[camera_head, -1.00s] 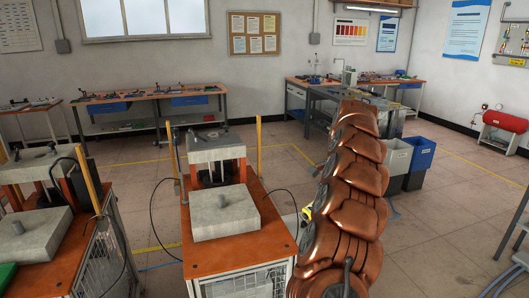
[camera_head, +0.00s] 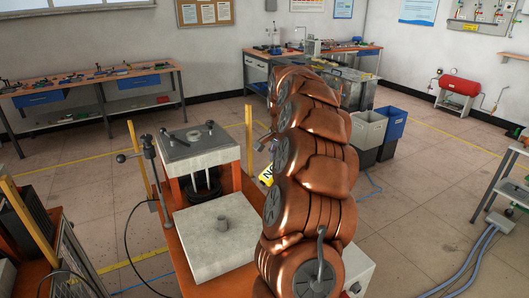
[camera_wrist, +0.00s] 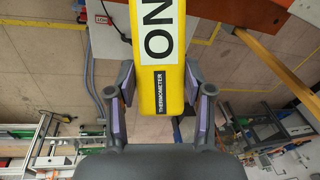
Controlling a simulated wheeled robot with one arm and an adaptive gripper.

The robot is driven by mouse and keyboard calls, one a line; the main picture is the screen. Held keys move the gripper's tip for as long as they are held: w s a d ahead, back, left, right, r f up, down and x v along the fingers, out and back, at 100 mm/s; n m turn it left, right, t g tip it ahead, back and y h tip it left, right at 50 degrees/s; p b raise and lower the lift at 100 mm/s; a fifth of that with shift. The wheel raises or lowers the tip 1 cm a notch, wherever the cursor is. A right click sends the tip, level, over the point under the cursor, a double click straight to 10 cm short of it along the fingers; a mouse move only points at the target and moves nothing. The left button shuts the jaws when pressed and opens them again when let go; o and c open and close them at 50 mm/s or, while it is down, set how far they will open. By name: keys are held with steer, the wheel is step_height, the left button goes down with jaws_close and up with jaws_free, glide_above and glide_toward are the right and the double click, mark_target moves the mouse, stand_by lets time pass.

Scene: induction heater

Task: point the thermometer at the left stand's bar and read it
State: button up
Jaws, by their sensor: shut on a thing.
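The yellow thermometer (camera_wrist: 157,60) has a white label reading "ON" and a black "THERMOMETER" label. My gripper (camera_wrist: 160,88) is shut on it, one finger on each side. In the head view a small part of the thermometer (camera_head: 266,174) shows beside my copper arm, which hides most of my gripper. The middle stand (camera_head: 218,238) has a pale block, a grey top plate and a dark coil between them. The left stand (camera_head: 35,225) is cut off by the left edge of the head view. I cannot make out its bar.
A yellow post (camera_head: 249,138) rises between the middle stand and my arm. A black lever post (camera_head: 152,165) stands at that stand's left. Grey and blue bins (camera_head: 368,130) stand behind my arm. Workbenches (camera_head: 90,85) line the wall. The floor at right is mostly clear.

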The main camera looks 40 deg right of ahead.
mark_target(267, 173)
steer(key=shift+w, duration=0.35)
steer(key=shift+w+a+f, duration=0.1)
steer(key=shift+a+f, duration=0.35)
steer(key=shift+a, duration=0.3)
steer(key=shift+w+a+f, duration=0.1)
steer(key=shift+a+f, duration=0.3)
steer(key=shift+a, duration=0.35)
steer(key=shift+a+f, duration=0.45)
steer(key=shift+a, duration=0.3)
steer(key=shift+a+f, duration=0.15)
steer(key=shift+a, duration=0.15)
stand_by(1.4)
